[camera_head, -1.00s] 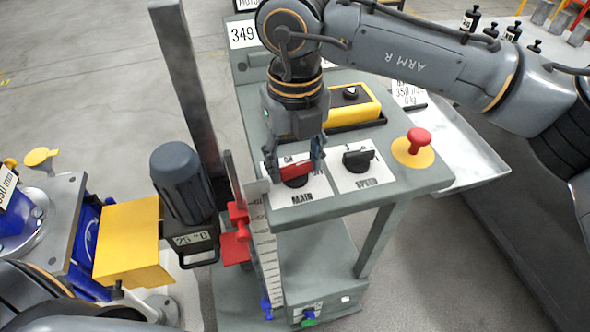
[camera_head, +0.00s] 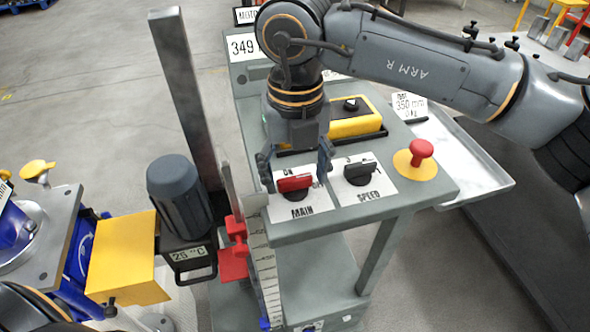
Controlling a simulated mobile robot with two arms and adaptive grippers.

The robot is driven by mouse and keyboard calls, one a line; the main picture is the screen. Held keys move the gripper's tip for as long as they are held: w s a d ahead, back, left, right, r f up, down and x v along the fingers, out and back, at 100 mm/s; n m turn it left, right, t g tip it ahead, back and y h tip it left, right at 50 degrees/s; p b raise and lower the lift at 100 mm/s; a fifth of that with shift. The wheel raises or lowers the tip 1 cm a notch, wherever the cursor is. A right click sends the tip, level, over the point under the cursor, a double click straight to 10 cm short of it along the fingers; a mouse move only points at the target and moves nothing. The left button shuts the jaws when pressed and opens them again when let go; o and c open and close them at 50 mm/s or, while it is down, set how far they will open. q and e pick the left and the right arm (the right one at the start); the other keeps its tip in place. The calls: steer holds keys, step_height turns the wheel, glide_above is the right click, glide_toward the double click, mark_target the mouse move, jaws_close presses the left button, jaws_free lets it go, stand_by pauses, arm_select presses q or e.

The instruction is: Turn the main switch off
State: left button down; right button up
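The main switch (camera_head: 295,186), a red handle on a dark knob, sits on a white plate marked MAIN, with ON at the top. Its handle lies roughly crosswise; its exact setting is hard to tell. My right gripper (camera_head: 296,168) points down at the panel with its two fingers spread, one on each side of the switch's far side. A gap shows between the fingers and the red handle, and the gripper looks empty. Part of my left arm shows at the bottom left corner; its gripper is out of the picture.
The black SPEED knob (camera_head: 360,172) is close right of the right gripper, then the red mushroom button (camera_head: 420,150). A yellow box (camera_head: 355,118) stands behind the knobs. A grey motor (camera_head: 180,195) and red clamp (camera_head: 235,245) are to the left.

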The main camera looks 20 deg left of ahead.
mark_target(295, 177)
stand_by(0.3)
steer(key=shift+r, duration=0.2)
step_height(295, 177, up, 8)
steer(key=shift+f, duration=0.15)
stand_by(0.6)
